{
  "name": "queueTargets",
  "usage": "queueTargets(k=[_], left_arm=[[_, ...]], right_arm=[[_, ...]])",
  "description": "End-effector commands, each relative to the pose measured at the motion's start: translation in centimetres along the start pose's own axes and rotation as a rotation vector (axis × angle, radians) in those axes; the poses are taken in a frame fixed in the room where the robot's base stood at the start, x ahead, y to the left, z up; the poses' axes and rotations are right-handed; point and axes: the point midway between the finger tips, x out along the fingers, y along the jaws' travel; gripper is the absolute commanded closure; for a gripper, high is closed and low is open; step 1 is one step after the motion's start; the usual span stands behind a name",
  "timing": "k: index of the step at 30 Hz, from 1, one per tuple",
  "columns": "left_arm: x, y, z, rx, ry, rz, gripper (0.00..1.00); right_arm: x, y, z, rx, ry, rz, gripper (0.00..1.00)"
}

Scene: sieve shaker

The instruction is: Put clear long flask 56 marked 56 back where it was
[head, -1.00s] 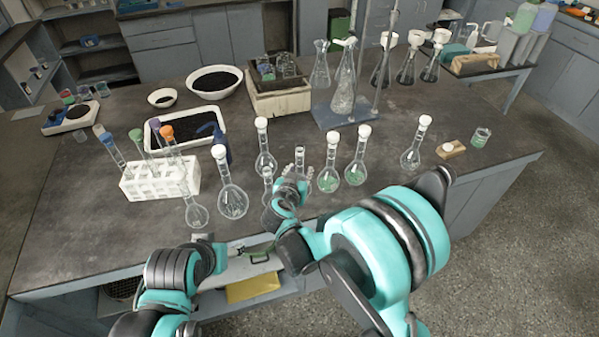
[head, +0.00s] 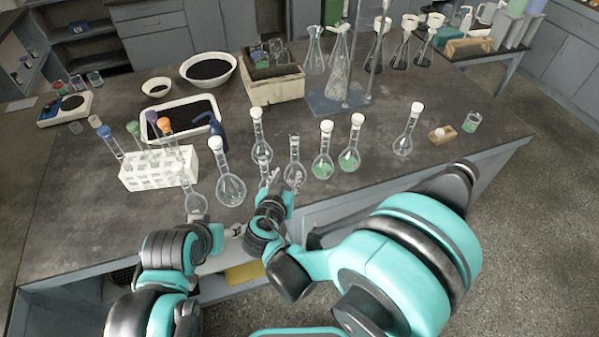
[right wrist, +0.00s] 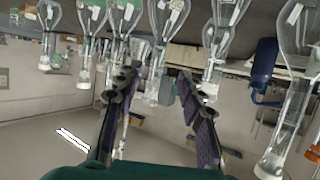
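Several clear long-necked flasks stand along the front of the bench; no number on them can be read, so I cannot tell which is 56. Near my right gripper (head: 269,181) are an unstoppered clear flask (head: 295,172) just to its right and another small clear one (head: 262,152) just behind it. In the right wrist view, which is upside down, my right gripper (right wrist: 157,78) has its fingers apart, with a clear flask (right wrist: 155,88) seen between them; contact is unclear. My left gripper (head: 216,236) is low at the bench's front edge, its fingers hard to make out, near a clear flask (head: 196,203).
A white tube rack (head: 160,178) stands at left. A white-stoppered flask (head: 231,187) is left of my right gripper. Green-content flasks (head: 323,165) stand to the right, then a clear stoppered one (head: 403,145). A stand base (head: 325,103) is behind. Bare bench lies at far left.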

Motion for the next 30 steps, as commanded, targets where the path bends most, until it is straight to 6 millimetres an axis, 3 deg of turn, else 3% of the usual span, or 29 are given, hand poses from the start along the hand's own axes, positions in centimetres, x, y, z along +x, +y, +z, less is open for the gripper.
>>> queueTargets(k=[5, 8, 11, 14, 18, 21, 25, 30], left_arm=[[0.0, 0.0, 0.0, 0.000, 0.000, 0.000, 0.41], [0.0, 0.0, 0.0, 0.000, 0.000, 0.000, 0.41], [0.0, 0.0, 0.0, 0.000, 0.000, 0.000, 0.41], [0.0, 0.0, 0.0, 0.000, 0.000, 0.000, 0.41], [0.0, 0.0, 0.0, 0.000, 0.000, 0.000, 0.41], [0.0, 0.0, 0.0, 0.000, 0.000, 0.000, 0.41], [0.0, 0.0, 0.0, 0.000, 0.000, 0.000, 0.41], [0.0, 0.0, 0.0, 0.000, 0.000, 0.000, 0.41]], right_arm=[[-0.3, 0.1, 0.0, -0.001, -0.002, 0.002, 0.61], [-0.1, 1.5, -0.4, -0.012, -0.032, 0.018, 0.61], [-0.1, 4.8, -1.0, -0.040, -0.108, 0.046, 0.61], [-0.8, 9.4, -1.5, -0.078, -0.219, 0.067, 0.61], [-3.3, 15.4, -1.4, -0.116, -0.373, 0.052, 0.61], [-5.8, 18.8, -0.9, -0.128, -0.459, 0.014, 0.61], [-9.2, 21.7, 0.1, -0.130, -0.529, -0.054, 0.61], [-12.3, 23.2, 1.1, -0.128, -0.558, -0.130, 0.61]])
